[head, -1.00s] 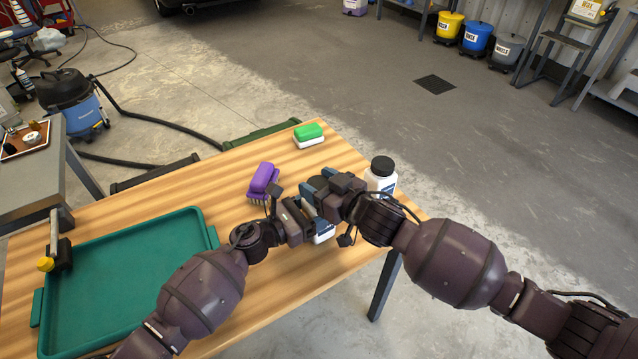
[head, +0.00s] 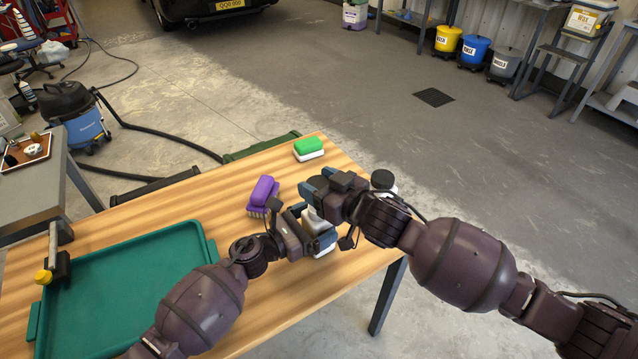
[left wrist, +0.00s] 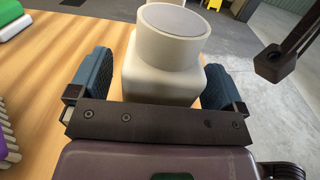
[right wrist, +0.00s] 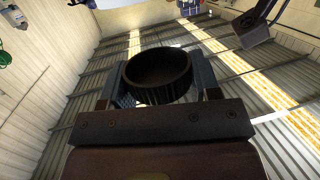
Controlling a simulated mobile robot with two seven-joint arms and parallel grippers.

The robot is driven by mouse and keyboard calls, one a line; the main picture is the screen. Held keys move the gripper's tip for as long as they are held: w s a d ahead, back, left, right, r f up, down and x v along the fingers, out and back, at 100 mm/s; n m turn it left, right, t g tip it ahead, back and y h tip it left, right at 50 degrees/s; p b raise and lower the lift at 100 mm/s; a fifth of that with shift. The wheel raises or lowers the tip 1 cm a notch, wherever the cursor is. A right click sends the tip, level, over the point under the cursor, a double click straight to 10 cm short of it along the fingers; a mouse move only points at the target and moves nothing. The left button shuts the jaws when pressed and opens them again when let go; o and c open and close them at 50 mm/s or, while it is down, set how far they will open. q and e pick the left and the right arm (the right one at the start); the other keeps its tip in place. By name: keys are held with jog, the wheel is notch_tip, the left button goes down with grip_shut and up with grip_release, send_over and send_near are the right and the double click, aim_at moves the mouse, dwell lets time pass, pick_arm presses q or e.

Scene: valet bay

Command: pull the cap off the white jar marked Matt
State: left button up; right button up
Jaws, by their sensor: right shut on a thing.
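In the left wrist view the jar (left wrist: 160,80) shows a bare pale round top with no cap. The head view hides the cap.
Another jar with a black cap (head: 383,179) stands behind my right wrist, partly hidden. A purple brush (head: 263,191) and a green-and-white block (head: 308,148) lie on the table (head: 150,208). A green tray (head: 128,290) fills the left front. Bare wood lies between them.

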pick_arm(q)
jog(key=v, duration=1.2)
pick_arm(e)
jog(key=shift+f, duration=0.5)
pick_arm(q)
jog(key=shift+s, duration=0.1)
